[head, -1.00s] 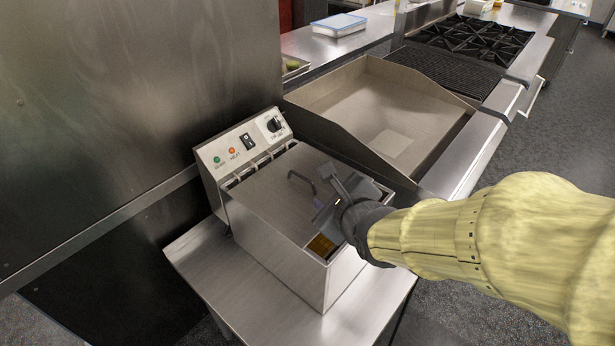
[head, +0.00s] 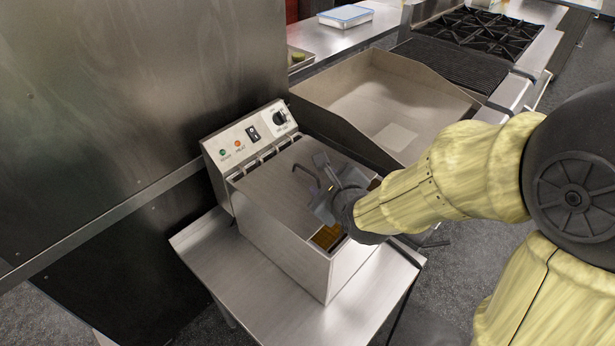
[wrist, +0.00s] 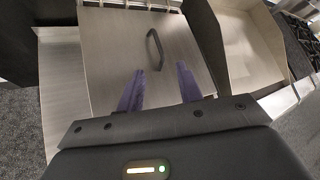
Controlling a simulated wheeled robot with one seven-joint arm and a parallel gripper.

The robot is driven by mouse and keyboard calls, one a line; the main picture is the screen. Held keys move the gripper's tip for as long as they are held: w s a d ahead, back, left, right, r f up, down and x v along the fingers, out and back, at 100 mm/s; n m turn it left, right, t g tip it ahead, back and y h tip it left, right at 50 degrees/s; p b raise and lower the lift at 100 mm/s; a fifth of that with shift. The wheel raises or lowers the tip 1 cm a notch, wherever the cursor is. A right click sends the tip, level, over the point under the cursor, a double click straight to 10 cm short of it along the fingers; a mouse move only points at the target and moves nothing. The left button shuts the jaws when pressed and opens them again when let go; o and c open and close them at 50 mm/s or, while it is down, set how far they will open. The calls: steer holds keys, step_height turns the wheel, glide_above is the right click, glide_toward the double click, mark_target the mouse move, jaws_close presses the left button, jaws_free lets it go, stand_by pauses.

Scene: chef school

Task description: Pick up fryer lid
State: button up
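The fryer lid (head: 272,177) is a flat brushed-metal plate lying over most of the fryer (head: 290,250). Its dark bar handle (head: 308,175) stands up from the lid. In the wrist view the lid (wrist: 115,55) fills the upper middle, with the handle (wrist: 155,49) beyond my fingertips. My gripper (head: 322,180) is over the front right part of the lid, close to the handle. In the wrist view its two fingers (wrist: 158,82) are apart with nothing between them. The handle is not between the fingers. My wrist hides part of the fryer's front right corner.
The fryer stands on a steel table (head: 225,275) beside a dark steel wall (head: 140,90). Amber oil (head: 327,236) shows at the fryer's uncovered front. A control panel (head: 250,132) rises behind the lid. A high-sided steel griddle (head: 390,100) is close on the right.

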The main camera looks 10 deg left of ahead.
glide_toward(307, 171)
steer(key=shift+x, duration=1.6)
steer(key=shift+w+r, duration=0.1)
steer(key=shift+w, duration=0.05)
steer(key=shift+p+x, duration=0.7)
steer(key=shift+x, duration=1.85)
steer(key=shift+c, duration=0.3)
jaws_close()
